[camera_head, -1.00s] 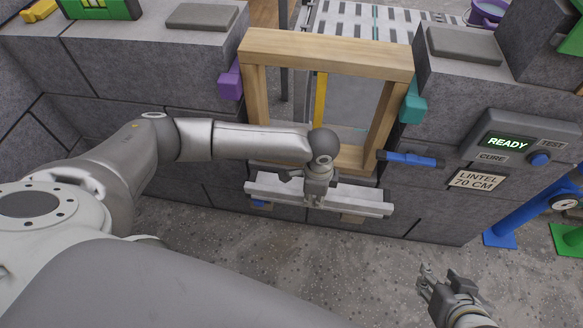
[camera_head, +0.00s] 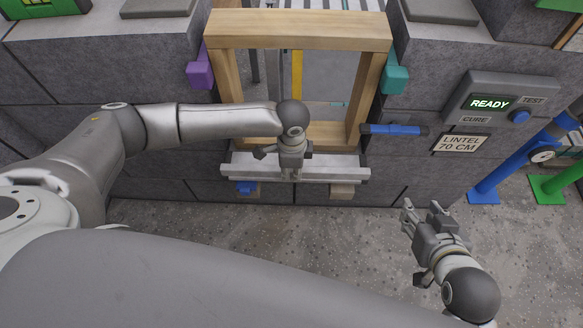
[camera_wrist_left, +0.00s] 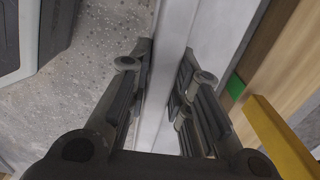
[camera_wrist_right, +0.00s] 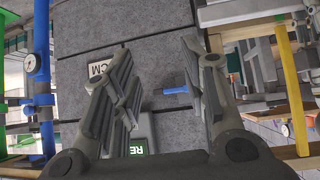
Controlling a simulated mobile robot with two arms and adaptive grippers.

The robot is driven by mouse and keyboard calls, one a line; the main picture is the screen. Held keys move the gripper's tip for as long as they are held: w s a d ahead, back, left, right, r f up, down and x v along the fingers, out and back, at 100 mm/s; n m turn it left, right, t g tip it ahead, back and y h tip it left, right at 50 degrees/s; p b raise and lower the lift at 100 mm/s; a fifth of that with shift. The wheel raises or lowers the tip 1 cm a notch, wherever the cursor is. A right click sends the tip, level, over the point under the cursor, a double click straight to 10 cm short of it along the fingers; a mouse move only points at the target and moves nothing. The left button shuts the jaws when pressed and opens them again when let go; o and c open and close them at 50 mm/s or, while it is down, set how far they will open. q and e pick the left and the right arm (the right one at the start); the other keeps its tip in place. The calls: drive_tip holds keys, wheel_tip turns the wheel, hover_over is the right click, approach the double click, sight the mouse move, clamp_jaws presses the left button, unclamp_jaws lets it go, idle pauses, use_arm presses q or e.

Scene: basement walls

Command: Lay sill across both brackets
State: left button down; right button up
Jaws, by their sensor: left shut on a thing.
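The sill (camera_head: 335,173) is a long pale grey bar lying level along the wall, below the wooden window frame (camera_head: 300,30). My left gripper (camera_head: 292,173) is shut on its middle from above; the left wrist view shows the sill (camera_wrist_left: 165,80) between the fingers. A blue bracket (camera_head: 246,188) shows under the sill's left part and a beige bracket (camera_head: 341,191) under its right part. I cannot tell whether the sill touches them. My right gripper (camera_head: 422,212) is open and empty, out over the floor, right of the sill.
A blue bar (camera_head: 393,130) sticks out right of the frame. Beside it are a READY panel (camera_head: 500,105) and a LINTEL 70 CM label (camera_head: 462,143). Purple (camera_head: 200,70) and teal (camera_head: 395,78) blocks flank the frame. Blue and green props stand far right. The floor in front is clear.

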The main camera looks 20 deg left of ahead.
use_arm(q)
drive_tip(key=shift+f, duration=0.2)
drive_tip(key=shift+f+b, duration=0.25)
drive_tip(key=shift+b, duration=0.35)
drive_tip(key=shift+f+b, duration=0.25)
drive_tip(key=shift+b, duration=0.05)
drive_tip(key=shift+f, duration=0.4)
use_arm(e)
drive_tip(key=w+a+r+t+y, duration=0.1)
drive_tip(key=w+a+r+t, duration=0.1)
drive_tip(key=w+r+t, duration=0.2)
drive_tip(key=shift+w+r, duration=0.3)
drive_tip(key=shift+r, duration=0.5)
use_arm(q)
drive_tip(key=shift+p, duration=0.3)
use_arm(e)
drive_tip(key=shift+s+f, duration=0.1)
drive_tip(key=shift+f, duration=0.1)
drive_tip(key=shift+s+d+f+g, duration=0.2)
drive_tip(key=shift+s+f+g, duration=0.15)
drive_tip(key=shift+f, duration=0.2)
drive_tip(key=shift+s+d+f+g, duration=0.2)
drive_tip(key=shift+s+f+g, duration=0.15)
drive_tip(key=shift+f, duration=0.15)
